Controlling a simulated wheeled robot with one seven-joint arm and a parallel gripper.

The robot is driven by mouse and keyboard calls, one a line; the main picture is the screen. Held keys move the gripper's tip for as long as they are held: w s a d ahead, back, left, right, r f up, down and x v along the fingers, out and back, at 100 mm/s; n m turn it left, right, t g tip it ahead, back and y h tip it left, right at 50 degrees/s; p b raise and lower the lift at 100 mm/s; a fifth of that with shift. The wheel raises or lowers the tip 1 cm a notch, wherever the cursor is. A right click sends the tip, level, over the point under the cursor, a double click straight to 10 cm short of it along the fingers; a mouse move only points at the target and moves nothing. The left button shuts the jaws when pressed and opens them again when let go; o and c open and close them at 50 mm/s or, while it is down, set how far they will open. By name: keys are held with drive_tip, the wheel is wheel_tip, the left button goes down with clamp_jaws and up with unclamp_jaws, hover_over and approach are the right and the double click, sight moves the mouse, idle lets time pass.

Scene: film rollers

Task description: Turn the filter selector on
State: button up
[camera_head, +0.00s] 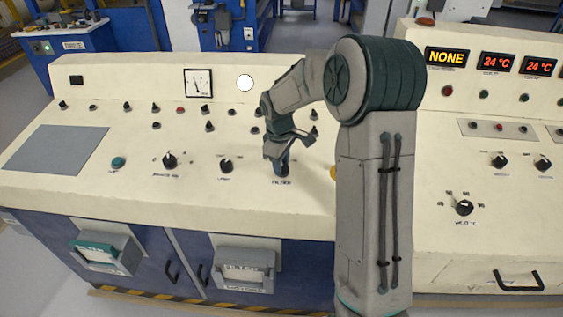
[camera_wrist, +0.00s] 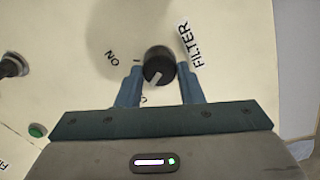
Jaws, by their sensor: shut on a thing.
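The filter selector is a round black knob with a white pointer line. In the wrist view the filter selector (camera_wrist: 157,62) sits between my fingers, beside the printed word FILTER (camera_wrist: 192,45). The ON label (camera_wrist: 112,57) and a short tick are to its upper left. The pointer line slants toward the lower left, toward a label mostly hidden by my finger, not toward the ON tick. My gripper (camera_wrist: 161,85) is shut on the knob, one finger on each side. In the head view my gripper (camera_head: 280,165) reaches down onto the panel above the FILTER label, and it mostly hides the knob.
The cream control panel (camera_head: 120,205) carries several other knobs, including the lamp selector (camera_head: 226,165) to the left. A green button (camera_head: 118,162) lies farther left. A yellow item (camera_head: 333,172) is partly hidden behind my arm.

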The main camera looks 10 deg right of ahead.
drive_tip(key=m+b, duration=0.2)
drive_tip(key=m, duration=0.3)
drive_tip(key=shift+w+m, duration=0.1)
drive_tip(key=shift+m, duration=0.3)
drive_tip(key=m+b, duration=0.1)
drive_tip(key=m, duration=0.4)
drive_tip(key=shift+d+m+b, duration=0.2)
drive_tip(key=shift+m+b, duration=0.15)
drive_tip(key=shift+m, duration=0.05)
drive_tip(key=shift+r, duration=0.1)
drive_tip(key=o, duration=1)
drive_tip(key=shift+c, duration=0.2)
wheel_tip(320, 180, up, 14)
drive_tip(key=shift+s+a, duration=0.15)
drive_tip(key=shift+s, duration=0.3)
